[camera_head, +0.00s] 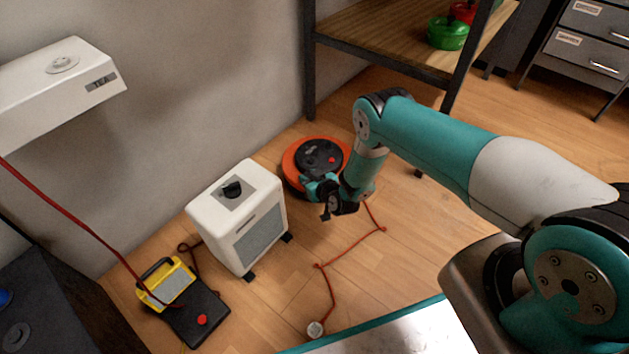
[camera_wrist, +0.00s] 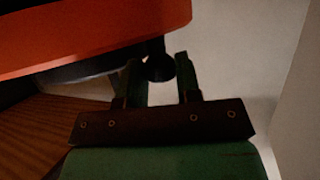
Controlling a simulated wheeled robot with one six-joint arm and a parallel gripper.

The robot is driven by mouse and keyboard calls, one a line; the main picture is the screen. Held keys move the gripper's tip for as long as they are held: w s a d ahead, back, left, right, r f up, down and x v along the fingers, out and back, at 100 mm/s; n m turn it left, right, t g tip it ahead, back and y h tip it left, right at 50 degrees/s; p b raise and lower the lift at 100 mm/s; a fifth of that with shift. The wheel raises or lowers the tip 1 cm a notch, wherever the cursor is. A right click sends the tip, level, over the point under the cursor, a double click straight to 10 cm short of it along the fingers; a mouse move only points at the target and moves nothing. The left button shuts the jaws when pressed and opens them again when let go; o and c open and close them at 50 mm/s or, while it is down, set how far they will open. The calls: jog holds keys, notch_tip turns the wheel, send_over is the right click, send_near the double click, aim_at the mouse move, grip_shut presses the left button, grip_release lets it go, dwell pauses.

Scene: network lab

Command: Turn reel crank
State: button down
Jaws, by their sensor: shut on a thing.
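The cable reel (camera_head: 294,161) is an orange disc with a black centre and a small red button, sitting low by the wall under the wooden shelf. In the wrist view its orange rim (camera_wrist: 90,35) fills the upper left. My gripper (camera_head: 308,184) is at the reel's near side. In the wrist view my gripper (camera_wrist: 158,72) has its two fingers on either side of a dark round knob, the crank's handle (camera_wrist: 158,68), and is shut on it. Most of the crank is hidden behind my wrist in the head view.
A white heater (camera_head: 240,215) stands left of the reel. A yellow and black device (camera_head: 168,284) lies farther left. The wooden shelf (camera_head: 395,38) holds a green pot (camera_head: 448,34).

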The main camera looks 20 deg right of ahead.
aim_at(286, 173)
jog(key=w+a+b, duration=0.3)
jog(key=w+a, duration=0.1)
jog(key=shift+w+a+f+b, duration=0.2)
jog(key=shift+w+a+b, duration=0.15)
jog(key=shift+b, duration=0.05)
jog(key=shift+w+a+r+b, duration=0.1)
jog(key=shift+w+a+b, duration=0.3)
jog(key=shift+w+b, duration=0.3)
jog(key=shift+w+a+r+m+h+b, duration=0.15)
jog(key=shift+w+m+h+b, duration=0.25)
jog(key=shift+w+m+h, duration=0.35)
jog(key=c, duration=1.1)
grip_release()
jog(key=p+v, duration=1.2)
jog(key=v, duration=0.5)
jog(key=shift+s+d+p, duration=0.25)
jog(key=shift+s+p, duration=0.05)
jog(key=shift+s, duration=0.15)
